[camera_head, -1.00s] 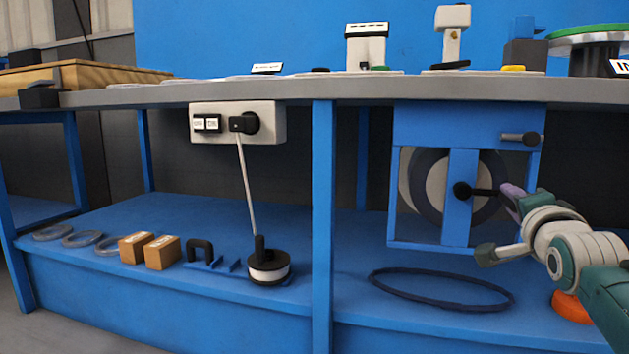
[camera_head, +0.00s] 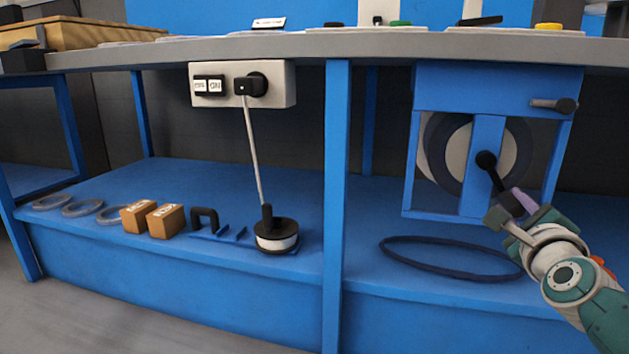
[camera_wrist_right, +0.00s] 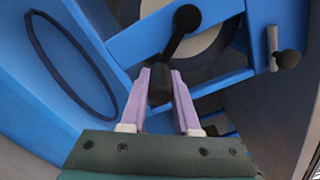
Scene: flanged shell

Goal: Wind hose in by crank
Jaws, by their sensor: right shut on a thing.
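The hose reel (camera_head: 445,150) sits in a blue frame (camera_head: 488,88) under the worktop at the right. Its black crank (camera_head: 490,168) runs from the hub down and to the right. My right gripper (camera_head: 522,202) is shut on the crank's dark handle. In the right wrist view the purple fingers (camera_wrist_right: 160,95) stand on both sides of the handle (camera_wrist_right: 160,86), and the crank arm (camera_wrist_right: 176,42) leads up to the hub. A dark hose loop (camera_head: 450,258) lies on the blue shelf below the reel. My left gripper is not in view.
A blue post (camera_head: 337,210) stands left of the reel. A socket box (camera_head: 285,85) with a plugged cord hangs under the worktop (camera_head: 400,46). A small cord reel (camera_head: 277,236), cardboard boxes (camera_head: 166,221) and grey rings (camera_head: 83,207) lie on the shelf. A lever (camera_head: 555,104) sticks out at the frame's upper right.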

